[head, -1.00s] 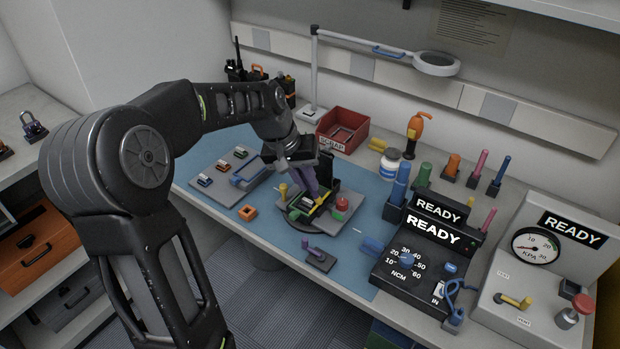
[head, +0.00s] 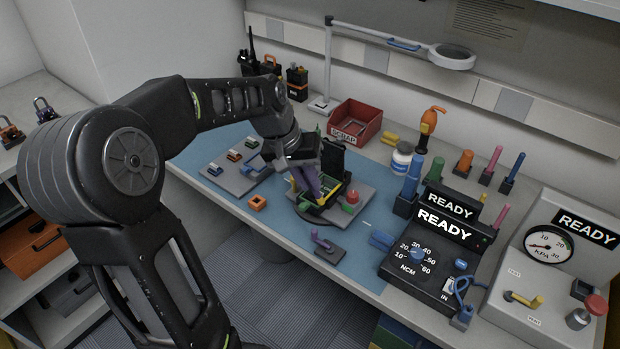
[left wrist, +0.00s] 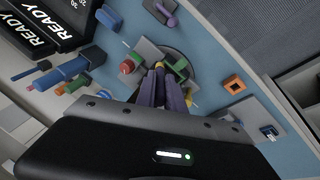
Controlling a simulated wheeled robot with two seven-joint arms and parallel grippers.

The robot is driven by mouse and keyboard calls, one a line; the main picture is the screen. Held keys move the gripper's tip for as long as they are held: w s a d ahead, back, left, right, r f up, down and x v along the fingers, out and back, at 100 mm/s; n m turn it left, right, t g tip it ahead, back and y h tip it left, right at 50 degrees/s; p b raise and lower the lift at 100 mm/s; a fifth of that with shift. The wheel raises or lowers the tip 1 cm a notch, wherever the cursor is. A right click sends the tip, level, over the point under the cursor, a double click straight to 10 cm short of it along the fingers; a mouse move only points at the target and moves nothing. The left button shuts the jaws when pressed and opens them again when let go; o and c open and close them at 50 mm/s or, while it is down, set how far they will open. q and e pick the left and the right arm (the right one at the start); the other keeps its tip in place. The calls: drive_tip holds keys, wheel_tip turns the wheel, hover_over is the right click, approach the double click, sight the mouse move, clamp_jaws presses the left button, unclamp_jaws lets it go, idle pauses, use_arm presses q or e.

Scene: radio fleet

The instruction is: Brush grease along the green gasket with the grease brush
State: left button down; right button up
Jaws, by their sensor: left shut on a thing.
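My left gripper (head: 314,192) reaches down over the work fixture with its purple fingers. In the left wrist view its fingers (left wrist: 161,80) are close together around a slim thing, taken to be the grease brush, mostly hidden between them. Below the fingertips is an open dark radio housing (head: 332,160) with yellow-green edging on a round dark turntable (head: 312,217). A green part, perhaps the green gasket (left wrist: 180,65), shows right beside the fingertips in the wrist view. I cannot tell whether the brush touches it. My right gripper is not in view.
A red knob (head: 352,196) stands on the fixture's right side. A purple-handled block (head: 322,242) lies in front, and an orange square (head: 257,202) lies left on the blue mat (head: 225,143). A red scrap bin (head: 356,122) is behind; READY consoles (head: 440,228) stand right.

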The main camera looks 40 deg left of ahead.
use_arm(q)
drive_tip(key=shift+w+f+p, duration=0.1)
drive_tip(key=shift+w+p, duration=0.3)
drive_tip(key=shift+w, duration=1.3)
drive_tip(key=w+p, duration=0.1)
drive_tip(key=w, duration=0.2)
drive_tip(key=shift+w, duration=0.2)
wheel_tip(320, 180, up, 6)
drive_tip(key=p, duration=0.4)
drive_tip(key=shift+p, duration=0.3)
